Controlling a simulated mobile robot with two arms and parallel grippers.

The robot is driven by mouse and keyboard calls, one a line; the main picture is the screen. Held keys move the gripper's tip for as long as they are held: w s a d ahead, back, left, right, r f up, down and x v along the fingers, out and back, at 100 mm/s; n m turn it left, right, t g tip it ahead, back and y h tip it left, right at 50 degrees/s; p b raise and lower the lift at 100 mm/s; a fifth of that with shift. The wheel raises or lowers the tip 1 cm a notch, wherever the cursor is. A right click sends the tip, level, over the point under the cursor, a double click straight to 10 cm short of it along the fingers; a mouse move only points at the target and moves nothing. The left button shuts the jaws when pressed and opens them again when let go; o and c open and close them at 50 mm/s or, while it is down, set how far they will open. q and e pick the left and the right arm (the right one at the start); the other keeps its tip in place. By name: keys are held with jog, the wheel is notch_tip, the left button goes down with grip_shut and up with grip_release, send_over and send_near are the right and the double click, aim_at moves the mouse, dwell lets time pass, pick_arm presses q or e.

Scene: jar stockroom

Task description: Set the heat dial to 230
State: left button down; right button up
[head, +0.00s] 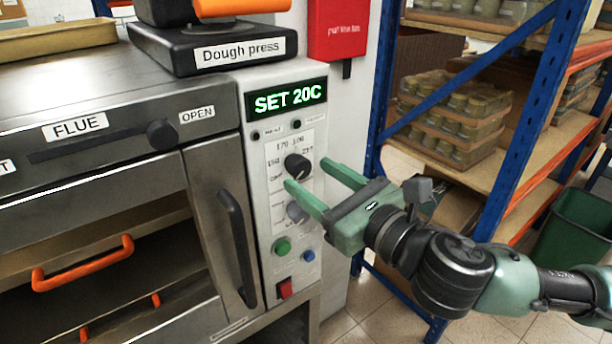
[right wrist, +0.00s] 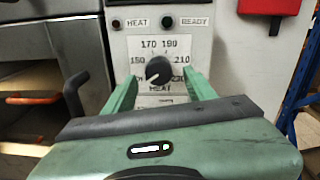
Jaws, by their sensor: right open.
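The heat dial (head: 297,167) is a round black knob on the oven's pale control panel (head: 262,190). It also shows in the right wrist view (right wrist: 158,70), with its white pointer mark turned to the lower left, below the 150 label. Labels 150, 170, 190 and 210 are readable around it; the lower ones are partly hidden. The green display (head: 285,99) reads SET 20C. My right gripper (head: 308,174) is open, its green fingers pointing at the panel, one on each side of the dial. I cannot tell whether they touch it. My left gripper is out of view.
Below the dial are a grey knob (head: 297,212), a green button (head: 282,246), a blue button (head: 308,255) and a red switch (head: 284,288). The oven door's dark handle (head: 237,248) stands out to the left. A blue rack (head: 500,200) with jars is at right.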

jog(key=shift+x, duration=1.25)
grip_shut()
jog(key=shift+m, duration=0.3)
